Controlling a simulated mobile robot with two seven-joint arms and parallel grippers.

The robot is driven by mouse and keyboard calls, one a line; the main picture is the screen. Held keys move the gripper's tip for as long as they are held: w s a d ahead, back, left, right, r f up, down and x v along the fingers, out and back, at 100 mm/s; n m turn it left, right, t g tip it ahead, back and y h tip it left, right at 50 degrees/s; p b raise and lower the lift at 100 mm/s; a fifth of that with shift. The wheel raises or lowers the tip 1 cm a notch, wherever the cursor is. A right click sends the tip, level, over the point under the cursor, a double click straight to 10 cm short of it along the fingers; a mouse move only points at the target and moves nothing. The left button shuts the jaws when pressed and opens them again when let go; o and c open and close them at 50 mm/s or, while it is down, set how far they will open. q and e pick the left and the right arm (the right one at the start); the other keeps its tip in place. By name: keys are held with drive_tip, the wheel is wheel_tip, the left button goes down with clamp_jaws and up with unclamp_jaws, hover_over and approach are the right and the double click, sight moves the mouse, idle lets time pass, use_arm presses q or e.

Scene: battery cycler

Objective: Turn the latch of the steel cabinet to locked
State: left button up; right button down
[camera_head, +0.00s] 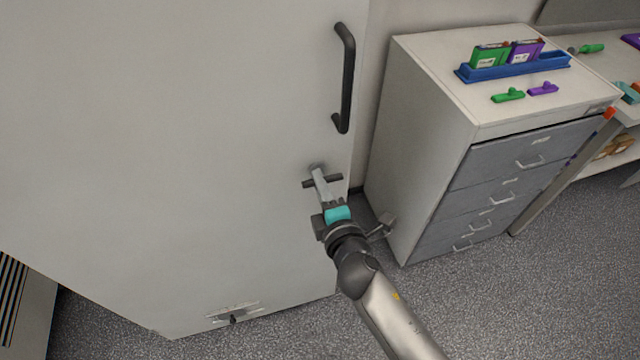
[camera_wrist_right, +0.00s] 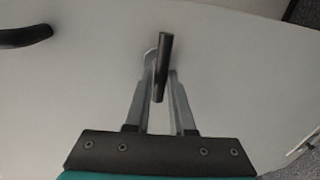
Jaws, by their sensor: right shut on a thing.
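The steel cabinet (camera_head: 200,150) is a large pale grey door front filling the left of the head view. Its latch (camera_head: 334,180) is a short dark bar below the handle, lying roughly level across the door. In the right wrist view the latch (camera_wrist_right: 163,58) stands nearly upright in the picture, between the fingers. My right gripper (camera_head: 317,174) is shut on the latch; its fingers also show in the right wrist view (camera_wrist_right: 161,75). The fingers hide part of the latch's middle. My left gripper is not in view.
A black door handle (camera_head: 348,80) is above the latch. A drawer unit (camera_head: 430,110) stands to the right, with a blue tray (camera_head: 515,68) and small green and purple items on top. A small fitting (camera_head: 233,318) sits low on the cabinet. Grey floor is open below.

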drive_tip(key=c, duration=0.8)
unclamp_jaws()
drive_tip(key=shift+b+v, duration=0.6)
drive_tip(key=shift+v, duration=7.05)
